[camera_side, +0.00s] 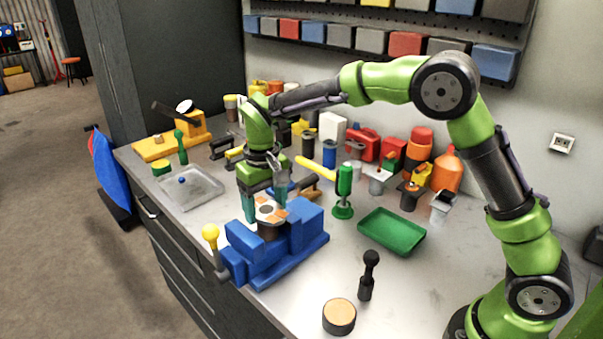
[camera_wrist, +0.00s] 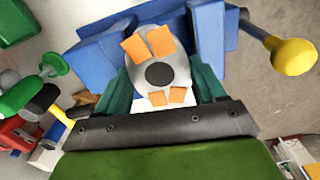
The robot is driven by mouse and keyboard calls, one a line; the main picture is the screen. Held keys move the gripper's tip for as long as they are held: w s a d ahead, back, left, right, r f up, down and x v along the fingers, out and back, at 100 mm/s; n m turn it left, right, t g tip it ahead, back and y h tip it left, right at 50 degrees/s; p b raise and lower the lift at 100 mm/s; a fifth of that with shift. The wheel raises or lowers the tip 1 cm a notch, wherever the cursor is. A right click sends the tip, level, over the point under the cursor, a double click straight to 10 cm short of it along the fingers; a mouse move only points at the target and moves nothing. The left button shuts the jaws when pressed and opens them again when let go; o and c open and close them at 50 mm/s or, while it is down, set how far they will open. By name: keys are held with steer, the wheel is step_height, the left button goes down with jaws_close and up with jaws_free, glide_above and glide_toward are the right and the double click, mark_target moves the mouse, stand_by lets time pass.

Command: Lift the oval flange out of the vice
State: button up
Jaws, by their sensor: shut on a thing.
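The oval flange (camera_side: 267,212) is a light grey plate with orange patches and a dark round centre, seen at the blue vice (camera_side: 282,260). In the wrist view the flange (camera_wrist: 157,76) lies between the two green fingers of my gripper (camera_wrist: 160,88). My gripper (camera_side: 265,205) points down over the vice and is shut on the flange. A dark cylindrical part shows under the flange, between the vice jaws. The blue vice (camera_wrist: 208,35) also shows behind the flange in the wrist view. I cannot tell whether the flange still touches the vice.
The vice handle has a yellow knob (camera_side: 210,232). A clear tray (camera_side: 190,188) is to the left. A round tan-topped puck (camera_side: 339,316) and a black-knobbed tool (camera_side: 368,275) stand in front.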

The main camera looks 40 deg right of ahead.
mark_target(266, 209)
steer(key=shift+r, duration=3.95)
